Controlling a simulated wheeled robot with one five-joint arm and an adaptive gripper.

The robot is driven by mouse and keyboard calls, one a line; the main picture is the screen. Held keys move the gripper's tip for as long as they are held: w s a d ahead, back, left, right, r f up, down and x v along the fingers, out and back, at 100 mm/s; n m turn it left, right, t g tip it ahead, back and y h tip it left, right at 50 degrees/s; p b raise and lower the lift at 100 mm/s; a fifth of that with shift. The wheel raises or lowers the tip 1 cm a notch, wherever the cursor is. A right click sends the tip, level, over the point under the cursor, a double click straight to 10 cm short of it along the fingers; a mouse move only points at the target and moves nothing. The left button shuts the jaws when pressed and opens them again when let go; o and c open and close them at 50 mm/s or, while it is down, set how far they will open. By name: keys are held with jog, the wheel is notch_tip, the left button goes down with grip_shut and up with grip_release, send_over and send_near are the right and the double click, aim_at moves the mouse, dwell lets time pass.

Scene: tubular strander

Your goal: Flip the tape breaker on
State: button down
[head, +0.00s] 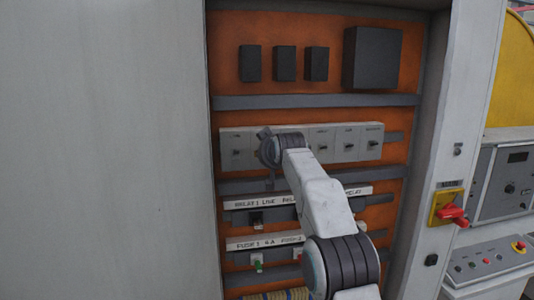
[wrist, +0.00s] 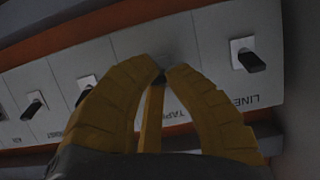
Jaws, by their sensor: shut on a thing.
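The tape breaker (wrist: 181,86) is a grey unit in the breaker row, with its label partly hidden by my gripper in the wrist view. My gripper (wrist: 164,73) has its two yellow fingers closed together at this breaker's lever, shut on it. The lever itself is hidden between and behind the fingertips, so its position cannot be told. In the head view my gripper (head: 266,150) is at the left part of the breaker row (head: 300,136) and covers the tape breaker.
The line breaker (wrist: 248,60) sits beside the tape breaker, with a black lever. Other breakers (wrist: 86,88) stand close on the other side. Labelled relay (head: 257,218) and fuse rows (head: 256,258) lie below. A red handle (head: 452,214) is on the right cabinet.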

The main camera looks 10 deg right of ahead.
jog(key=c, duration=1.2)
grip_release()
jog(key=shift+d+f, duration=0.1)
jog(key=shift+s, duration=0.15)
jog(key=shift+v, duration=5.85)
